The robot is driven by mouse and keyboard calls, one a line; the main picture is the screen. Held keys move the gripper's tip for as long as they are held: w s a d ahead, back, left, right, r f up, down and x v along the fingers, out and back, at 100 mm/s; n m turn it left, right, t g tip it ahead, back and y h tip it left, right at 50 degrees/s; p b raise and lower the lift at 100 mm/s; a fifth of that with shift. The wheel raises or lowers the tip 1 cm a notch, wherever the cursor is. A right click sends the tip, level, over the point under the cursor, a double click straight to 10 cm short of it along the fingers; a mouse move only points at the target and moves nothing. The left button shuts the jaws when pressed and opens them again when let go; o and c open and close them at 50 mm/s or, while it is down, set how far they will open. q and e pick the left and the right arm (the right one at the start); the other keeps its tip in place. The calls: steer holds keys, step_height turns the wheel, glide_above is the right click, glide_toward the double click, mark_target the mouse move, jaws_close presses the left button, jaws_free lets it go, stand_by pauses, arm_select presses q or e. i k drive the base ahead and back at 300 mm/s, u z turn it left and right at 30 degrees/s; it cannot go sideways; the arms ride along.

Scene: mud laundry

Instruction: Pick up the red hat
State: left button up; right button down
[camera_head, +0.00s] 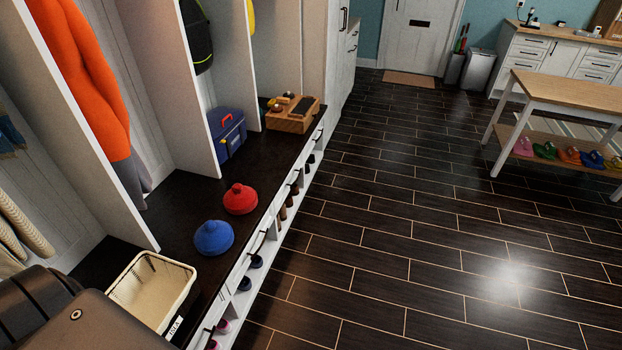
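The red hat (240,199) is a round knitted cap with a small knob on top. It sits on the dark bench top (178,207), near the bench's front edge. A blue hat (213,238) of the same shape sits just in front of it, toward the lower left. Neither of my grippers is in view, so their state is hidden. A dark part that looks like my own body fills the lower left corner.
A cream basket (152,288) stands on the bench near me. A blue toolbox (227,133) and a wooden box (292,114) are farther along. White dividers (196,82) split the bench. Shoes fill cubbies below. The dark floor (430,210) is clear; a wooden table (565,90) stands right.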

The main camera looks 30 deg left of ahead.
mark_target(239, 200)
steer(key=z, duration=0.4)
steer(key=i, duration=1.75)
steer(key=u, duration=0.45)
steer(key=i, duration=1)
steer(key=u, duration=1.5)
steer(key=i, duration=0.55)
steer(key=u, duration=0.45)
